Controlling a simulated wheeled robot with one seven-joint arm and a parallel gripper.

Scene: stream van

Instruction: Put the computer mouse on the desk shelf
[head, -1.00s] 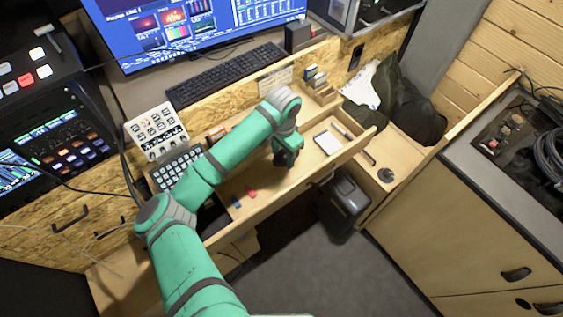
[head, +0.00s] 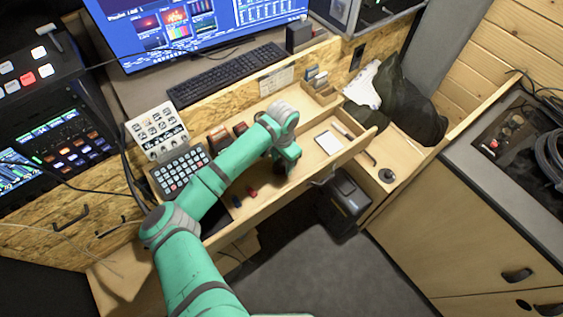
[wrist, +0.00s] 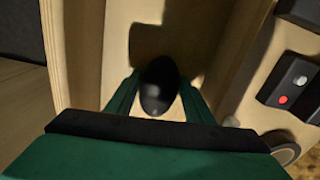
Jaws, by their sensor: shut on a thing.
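The black computer mouse (wrist: 158,88) is between the two fingers of my gripper (wrist: 157,98) in the wrist view. The gripper is shut on it, over a pale wooden surface. In the head view my gripper (head: 281,170) is over the open wooden drawer, left of a white notepad; the mouse is mostly hidden there. The desk's wooden shelf (head: 268,104) runs behind the drawer, below the keyboard level. I cannot tell whether the mouse touches the wood below it.
The drawer holds a notepad (head: 327,142), a red stick (head: 251,190) and a blue stick (head: 237,201). A button panel (head: 180,172) is at its left. A keyboard (head: 225,76) lies behind. A small card holder (head: 317,79) stands at the shelf's right. A dark bin (head: 344,205) stands below.

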